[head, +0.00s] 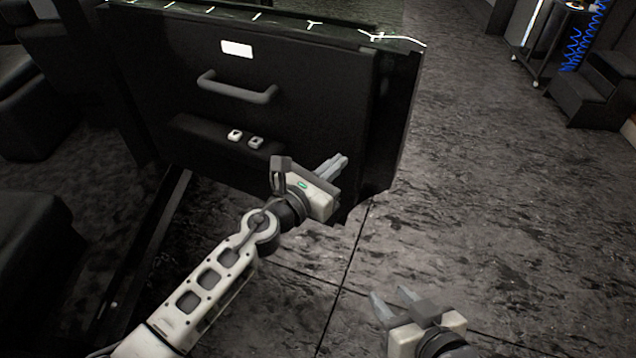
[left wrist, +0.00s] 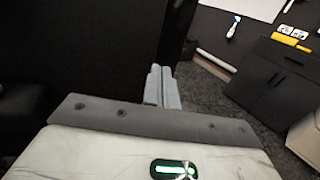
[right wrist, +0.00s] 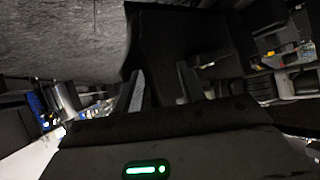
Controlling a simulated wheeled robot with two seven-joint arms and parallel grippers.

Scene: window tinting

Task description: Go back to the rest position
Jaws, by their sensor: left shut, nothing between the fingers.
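My left gripper (head: 342,161) is in front of the lower right part of a black car door panel in the head view. Its two fingers lie together and are empty; they also show side by side in the left wrist view (left wrist: 162,78). My right gripper (head: 390,295) is low in the head view, over the dark floor. Its fingers are apart with nothing between them; they also stand apart in the right wrist view (right wrist: 160,85).
The black door panel (head: 300,120) has a handle (head: 237,88) and two switches. Dark seats (head: 35,250) are at the left. A step stool (head: 595,88) and blue coiled hose (head: 585,40) are at the far right. Floor on the right is clear. A dark cabinet (left wrist: 270,85) shows in the left wrist view.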

